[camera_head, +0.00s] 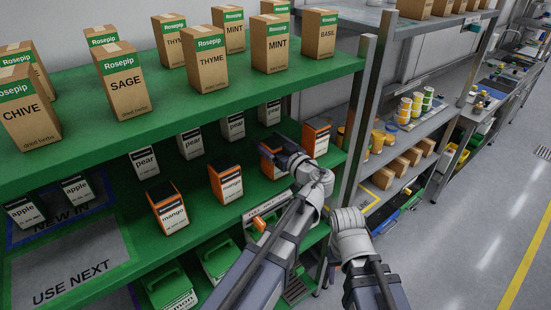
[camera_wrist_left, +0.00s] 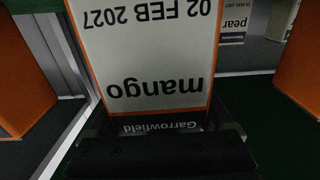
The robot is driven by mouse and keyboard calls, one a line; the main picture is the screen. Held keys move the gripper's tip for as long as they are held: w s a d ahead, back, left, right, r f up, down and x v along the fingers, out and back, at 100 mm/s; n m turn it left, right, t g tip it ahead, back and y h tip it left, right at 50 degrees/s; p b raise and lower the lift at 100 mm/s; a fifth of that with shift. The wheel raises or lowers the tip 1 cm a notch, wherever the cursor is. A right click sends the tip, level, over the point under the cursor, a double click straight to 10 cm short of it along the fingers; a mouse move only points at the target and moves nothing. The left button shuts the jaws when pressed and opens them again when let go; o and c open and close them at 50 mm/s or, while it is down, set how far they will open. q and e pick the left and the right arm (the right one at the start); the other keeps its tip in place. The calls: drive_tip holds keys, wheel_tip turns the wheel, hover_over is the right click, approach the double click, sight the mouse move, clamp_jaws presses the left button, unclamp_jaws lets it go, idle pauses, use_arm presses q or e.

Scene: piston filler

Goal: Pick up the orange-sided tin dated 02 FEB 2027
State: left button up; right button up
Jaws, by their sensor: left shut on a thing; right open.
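The orange-sided mango tin (camera_head: 270,161) is on the green shelf's lower level, partly hidden by my left gripper (camera_head: 287,156). In the left wrist view the tin (camera_wrist_left: 150,60) fills the middle, its white label upside down, reading "mango" and "02 FEB 2027", with a dark "Garrowfield" band. My left gripper is shut on the tin at that dark band. I cannot tell whether the tin is clear of the shelf. My right arm shows at the lower middle of the head view, but its gripper does not show.
Other orange-sided tins stand to the left (camera_head: 168,208), nearer left (camera_head: 226,183) and right (camera_head: 315,137). Pear tins (camera_head: 191,143) stand behind. Rosepip boxes (camera_head: 124,82) stand on the upper shelf (camera_head: 190,95) above. A metal post (camera_head: 359,110) is close on the right.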

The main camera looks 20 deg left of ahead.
use_arm(q)
clamp_jaws()
drive_tip(key=shift+r, duration=0.1)
wheel_tip(320, 180, up, 10)
drive_tip(key=p, duration=1)
